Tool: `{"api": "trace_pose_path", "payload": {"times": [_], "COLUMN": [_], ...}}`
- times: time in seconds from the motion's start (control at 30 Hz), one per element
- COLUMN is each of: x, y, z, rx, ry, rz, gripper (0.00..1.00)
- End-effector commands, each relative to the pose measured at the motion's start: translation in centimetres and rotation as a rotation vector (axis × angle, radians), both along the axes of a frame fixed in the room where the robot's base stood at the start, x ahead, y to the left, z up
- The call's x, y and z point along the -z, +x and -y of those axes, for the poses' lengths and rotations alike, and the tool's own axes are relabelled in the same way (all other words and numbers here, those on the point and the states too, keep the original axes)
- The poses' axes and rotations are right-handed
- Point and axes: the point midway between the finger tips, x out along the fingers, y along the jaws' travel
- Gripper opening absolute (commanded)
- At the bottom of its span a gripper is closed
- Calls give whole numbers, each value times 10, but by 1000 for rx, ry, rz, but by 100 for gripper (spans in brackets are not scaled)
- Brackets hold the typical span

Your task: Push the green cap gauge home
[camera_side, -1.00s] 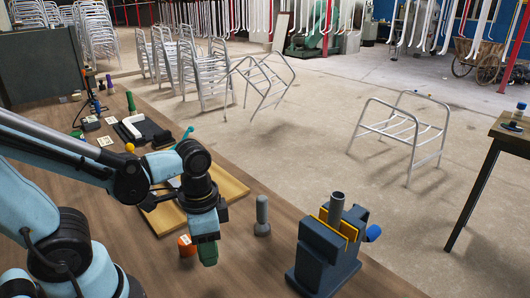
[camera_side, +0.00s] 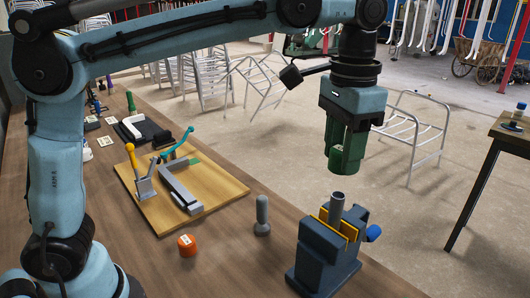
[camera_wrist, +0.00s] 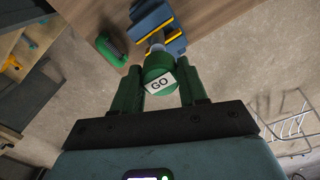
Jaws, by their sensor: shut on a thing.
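The green cap gauge (camera_wrist: 158,72), with a white label reading GO, is between the two green fingers of my gripper (camera_wrist: 160,95) in the wrist view. My gripper (camera_side: 346,155) is shut on it, pointing down; in the side view the gauge is hard to tell from the fingers. Below it a grey metal tube (camera_side: 337,206) stands upright in the dark blue vise (camera_side: 318,253), between yellow jaw faces. The gauge is above the tube's top, apart from it in the side view. In the wrist view the gauge partly hides the tube (camera_wrist: 157,40).
A grey round-topped cylinder (camera_side: 262,215) and an orange cylinder (camera_side: 187,246) stand left of the vise. A wooden board with a toggle clamp (camera_side: 178,185) lies further left. The wrist view shows a green ribbed object (camera_wrist: 112,48) beside the vise.

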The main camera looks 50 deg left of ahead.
Motion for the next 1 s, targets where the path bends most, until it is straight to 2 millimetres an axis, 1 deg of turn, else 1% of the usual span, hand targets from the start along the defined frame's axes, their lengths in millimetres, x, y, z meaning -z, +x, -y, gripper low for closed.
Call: {"api": "trace_pose_path", "payload": {"times": [0.13,0.5,0.63,1.0], "x": [-5,-5,3,34], "y": [1,1,1,1], "z": [5,5,5,5], "rx": [1,11,10,11], "ry": [0,0,0,0], "rz": [0,0,0,0], "gripper": [12,12,12,12]}}
